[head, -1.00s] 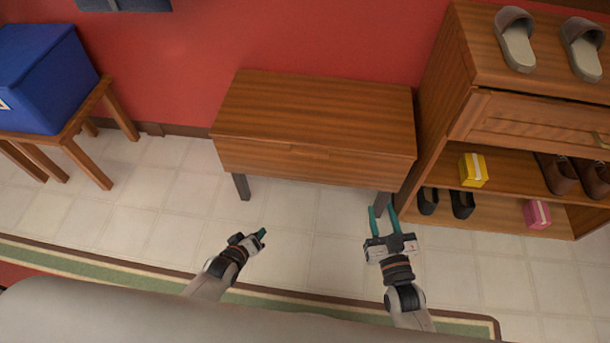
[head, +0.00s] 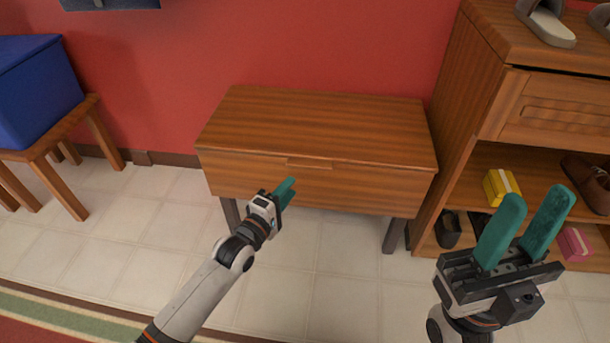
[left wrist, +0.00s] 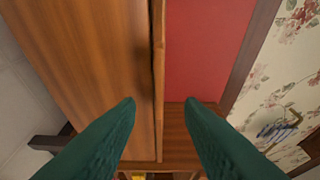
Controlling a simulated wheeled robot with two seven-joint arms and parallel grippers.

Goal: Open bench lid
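The wooden bench (head: 280,180) stands against the red wall, with its lid (head: 320,120) down and shut. A small lip (head: 309,163) shows at the middle of the lid's front edge. My left gripper (head: 288,188) is in front of the bench's front panel, just below and left of the lip. In the left wrist view its two teal fingers (left wrist: 160,105) are apart with nothing between them; the front panel (left wrist: 90,60) and lid edge (left wrist: 158,70) lie beyond. My right gripper (head: 528,225) is open and empty, to the right of the bench and nearer the camera.
A shoe shelf (head: 515,55) with a yellow box (head: 501,187), a pink box (head: 575,243) and shoes stands close on the right. A blue box (head: 38,85) sits on a small wooden table (head: 95,120) at left. The tiled floor before the bench is clear.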

